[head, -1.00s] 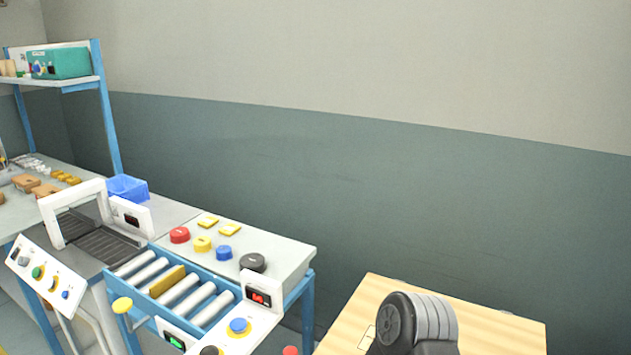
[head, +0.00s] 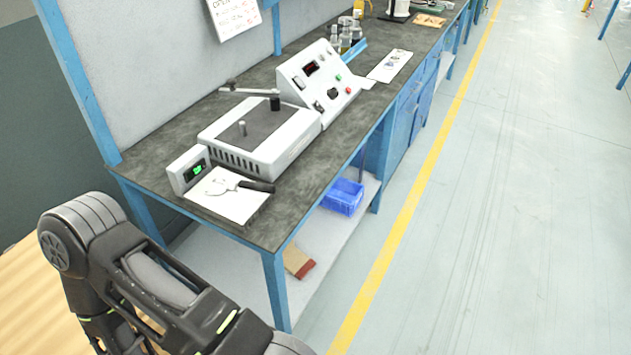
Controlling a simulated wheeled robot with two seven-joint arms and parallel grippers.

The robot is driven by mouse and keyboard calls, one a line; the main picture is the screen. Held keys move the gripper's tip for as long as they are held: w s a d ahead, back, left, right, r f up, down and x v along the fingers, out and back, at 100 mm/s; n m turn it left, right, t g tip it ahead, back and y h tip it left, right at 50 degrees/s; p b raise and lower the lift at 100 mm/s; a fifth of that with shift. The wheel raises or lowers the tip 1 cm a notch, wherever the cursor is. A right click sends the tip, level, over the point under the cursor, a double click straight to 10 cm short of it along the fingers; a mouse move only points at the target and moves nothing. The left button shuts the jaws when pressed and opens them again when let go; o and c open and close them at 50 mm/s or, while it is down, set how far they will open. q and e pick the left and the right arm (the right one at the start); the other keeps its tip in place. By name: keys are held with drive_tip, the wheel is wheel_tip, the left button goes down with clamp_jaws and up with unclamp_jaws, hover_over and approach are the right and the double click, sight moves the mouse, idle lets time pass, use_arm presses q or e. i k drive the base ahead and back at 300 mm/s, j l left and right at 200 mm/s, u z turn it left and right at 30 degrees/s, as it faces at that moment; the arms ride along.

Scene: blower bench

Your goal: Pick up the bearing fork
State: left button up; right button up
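A small tool with a black handle and a thin silvery curved end, which looks like the bearing fork (head: 257,187), lies on a white sheet (head: 226,203) at the near corner of the dark bench top. Its handle points right, toward the bench's front edge. The silvery end is too small to make out fully. One of my arms shows at the lower left, with its links running down to the bottom edge. Neither of my grippers is in view.
The bench (head: 176,192) has a blue frame. Behind the tool stand a small box with a green display (head: 189,170), a white machine (head: 262,136) and a control box (head: 322,82). A blue bin (head: 343,196) sits on the lower shelf. Floor (head: 470,230) to the right is clear.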

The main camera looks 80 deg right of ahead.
sight(266, 188)
drive_tip(key=z, duration=2.75)
